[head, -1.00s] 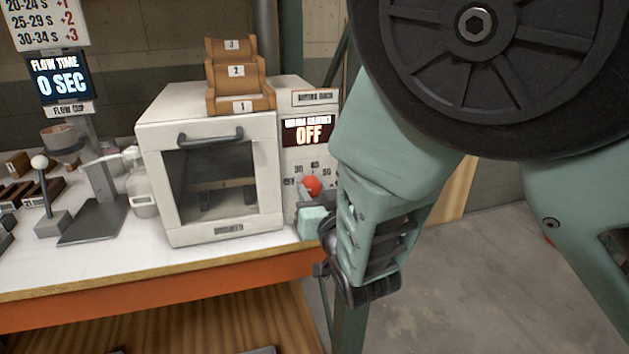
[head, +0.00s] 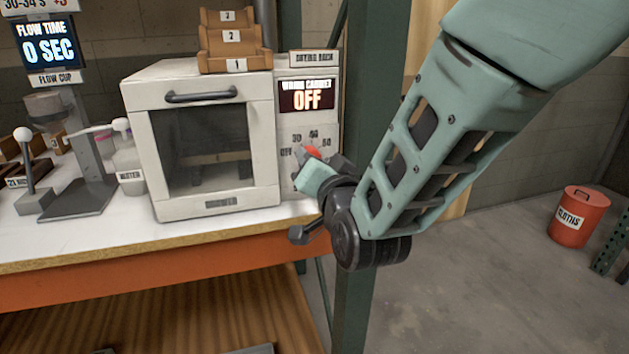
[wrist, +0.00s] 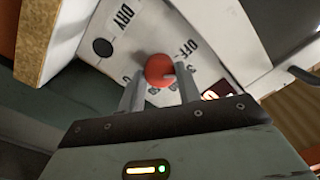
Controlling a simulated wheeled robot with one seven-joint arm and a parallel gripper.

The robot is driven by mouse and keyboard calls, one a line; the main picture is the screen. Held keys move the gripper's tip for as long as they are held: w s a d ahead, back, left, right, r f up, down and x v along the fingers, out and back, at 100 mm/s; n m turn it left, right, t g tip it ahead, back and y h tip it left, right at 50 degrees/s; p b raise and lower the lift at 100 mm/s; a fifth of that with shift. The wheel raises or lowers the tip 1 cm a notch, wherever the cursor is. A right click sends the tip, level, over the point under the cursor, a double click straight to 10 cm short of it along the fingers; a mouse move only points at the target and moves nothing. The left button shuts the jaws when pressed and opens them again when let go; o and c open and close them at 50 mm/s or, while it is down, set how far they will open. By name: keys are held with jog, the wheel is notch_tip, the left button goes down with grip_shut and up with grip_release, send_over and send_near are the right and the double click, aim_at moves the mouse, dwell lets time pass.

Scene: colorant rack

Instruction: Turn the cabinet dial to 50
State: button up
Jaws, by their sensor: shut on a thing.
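The white cabinet (head: 134,92) stands on the bench with a dark window in its door. Its control panel on the right carries a display (head: 307,96) reading OFF. Below the display is a red dial (head: 313,152) with OFF and number marks around it. In the wrist view the red dial (wrist: 160,70) sits between my two fingertips. My gripper (head: 309,162) is shut on the dial and partly hides it in the head view; it also shows in the wrist view (wrist: 160,88). The dial's exact pointing cannot be read.
Stepped wooden trays (head: 233,45) sit on the cabinet top. A bottle (head: 129,165) and a metal stand (head: 75,200) are to its left. A green post (head: 358,200) rises close to my arm. A red bin (head: 578,216) stands on the floor at right.

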jog(key=m+b, duration=0.4)
jog(key=b, duration=0.1)
jog(key=m+b, duration=0.1)
jog(key=b, duration=0.1)
jog(key=shift+f+m+b, duration=0.35)
jog(key=shift+m+b, duration=0.05)
jog(key=m+b, duration=0.5)
jog(key=b, duration=0.2)
jog(key=shift+m+b, duration=0.3)
jog(key=m+b, duration=0.6)
jog(key=b, duration=0.2)
jog(key=shift+h, duration=0.3)
jog(key=m+b, duration=0.3)
jog(key=m, duration=0.1)
jog(key=shift+r+b, duration=0.2)
jog(key=shift+b, duration=0.15)
jog(key=o, duration=1)
jog(key=shift+c, duration=0.2)
